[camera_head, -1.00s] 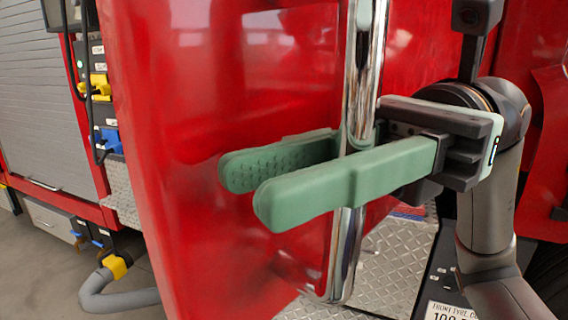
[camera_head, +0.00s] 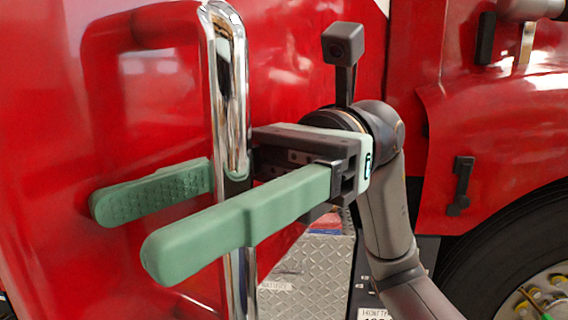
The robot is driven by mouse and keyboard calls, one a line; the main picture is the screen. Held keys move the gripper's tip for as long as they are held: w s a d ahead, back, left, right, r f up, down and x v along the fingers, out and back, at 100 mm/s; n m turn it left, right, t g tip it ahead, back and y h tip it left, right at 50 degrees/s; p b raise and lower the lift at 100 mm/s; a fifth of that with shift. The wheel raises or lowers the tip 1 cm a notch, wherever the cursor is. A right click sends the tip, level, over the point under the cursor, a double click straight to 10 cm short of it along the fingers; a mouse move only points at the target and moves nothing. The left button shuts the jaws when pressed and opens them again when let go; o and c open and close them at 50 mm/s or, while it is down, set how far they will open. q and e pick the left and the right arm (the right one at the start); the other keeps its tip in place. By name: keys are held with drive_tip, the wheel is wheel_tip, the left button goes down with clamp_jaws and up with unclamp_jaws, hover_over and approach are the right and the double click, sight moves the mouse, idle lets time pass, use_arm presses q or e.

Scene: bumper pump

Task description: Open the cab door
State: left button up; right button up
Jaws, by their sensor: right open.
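The cab door (camera_head: 60,130) is a glossy red panel filling the left of the view. A vertical chrome grab handle (camera_head: 228,90) stands on it. My right gripper (camera_head: 127,235) has two green fingers spread apart, one on the near side of the handle and one on the far side, between handle and door. The handle passes between the fingers with a visible gap to the near one. Whether the far finger touches the handle or door I cannot tell. The near finger hides part of the handle. My left gripper is out of view.
A diamond-plate step (camera_head: 310,275) lies below, behind my right gripper. Red bodywork with a black latch (camera_head: 461,185) is at the right, above a large tyre (camera_head: 490,250) with a metal hub. My right forearm fills the space between step and tyre.

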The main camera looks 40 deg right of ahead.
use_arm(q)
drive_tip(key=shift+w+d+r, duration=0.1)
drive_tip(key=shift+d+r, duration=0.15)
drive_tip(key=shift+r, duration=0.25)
use_arm(e)
drive_tip(key=w+d, duration=0.2)
drive_tip(key=d, duration=1.1)
drive_tip(key=w+d, duration=0.2)
drive_tip(key=d, duration=1)
drive_tip(key=shift+w+d, duration=0.25)
drive_tip(key=shift+d, duration=0.15)
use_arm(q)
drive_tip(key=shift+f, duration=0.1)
use_arm(e)
drive_tip(key=shift+f, duration=0.1)
idle(0.5)
